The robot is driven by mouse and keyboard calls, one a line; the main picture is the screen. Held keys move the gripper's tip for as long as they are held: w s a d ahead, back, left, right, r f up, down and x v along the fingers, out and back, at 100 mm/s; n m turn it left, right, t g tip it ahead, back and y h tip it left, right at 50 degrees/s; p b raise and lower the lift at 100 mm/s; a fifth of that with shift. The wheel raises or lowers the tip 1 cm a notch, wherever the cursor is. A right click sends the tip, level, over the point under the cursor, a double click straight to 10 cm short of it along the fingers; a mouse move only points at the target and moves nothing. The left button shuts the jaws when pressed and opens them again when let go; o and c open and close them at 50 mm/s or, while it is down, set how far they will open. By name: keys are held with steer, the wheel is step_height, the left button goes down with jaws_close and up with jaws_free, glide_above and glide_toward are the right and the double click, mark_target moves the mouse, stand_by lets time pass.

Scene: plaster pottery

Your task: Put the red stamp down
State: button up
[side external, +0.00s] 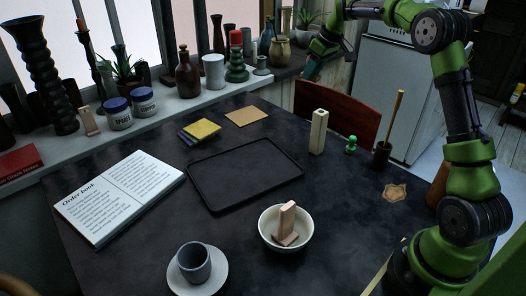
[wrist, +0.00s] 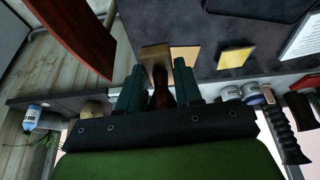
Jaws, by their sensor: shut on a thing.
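The red stamp shows in the wrist view as a dark red handle (wrist: 160,98) with a tan block (wrist: 155,56) at its far end. My gripper (wrist: 158,88) is shut on the handle, one teal finger on each side. In the side view my gripper (side external: 313,68) is high at the top, near the end of the window sill and behind the red chair. The stamp cannot be made out there. The black tray (side external: 193,182) lies empty on the dark table (side external: 330,215). A small green stamp-like piece (side external: 351,145) stands at the table's right side.
Bottles and jars line the sill (side external: 185,104). A red chair (side external: 337,113) stands at the table's far edge.

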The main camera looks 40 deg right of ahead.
steer(key=s+a+r+n+g+y, duration=0.2)
steer(key=s+a+n+y, duration=0.1)
steer(key=s+a+n, duration=0.85)
steer(key=n+g+y, duration=0.1)
steer(key=n+g, duration=0.1)
steer(key=n, duration=0.4)
glide_above(320, 209)
steer(key=d, duration=0.1)
step_height(320, 209, down, 3)
step_height(320, 209, down, 16)
steer(key=shift+d+f, duration=0.15)
steer(key=shift+f, duration=2)
steer(key=shift+f, duration=0.15)
steer(key=o, duration=1)
steer(key=shift+o, duration=0.2)
